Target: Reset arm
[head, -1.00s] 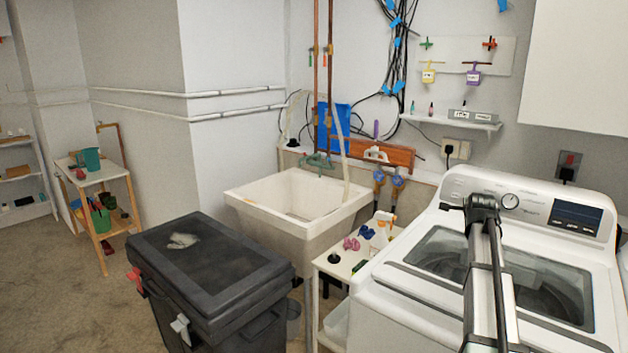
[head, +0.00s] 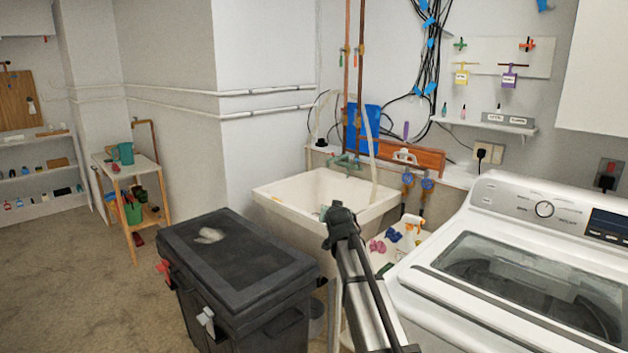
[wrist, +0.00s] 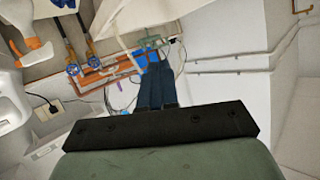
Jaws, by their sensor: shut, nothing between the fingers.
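My arm (head: 362,285) rises from the bottom of the head view, between the dark lidded bin and the washing machine. Its upper end is in front of the sink's right front corner. My gripper itself is not clear in the head view. In the wrist view my gripper (wrist: 155,68) shows as two dark fingers close together beyond a black bar. It is shut and empty. The wrist view is tilted, with copper pipes, blue valves and the wall behind the fingers.
A dark lidded bin (head: 232,262) with a pale cloth on top stands left of my arm. A white sink (head: 290,205) is behind it. A washing machine (head: 440,285) fills the right. A small shelf table (head: 108,170) stands far left, with open carpet (head: 75,270) before it.

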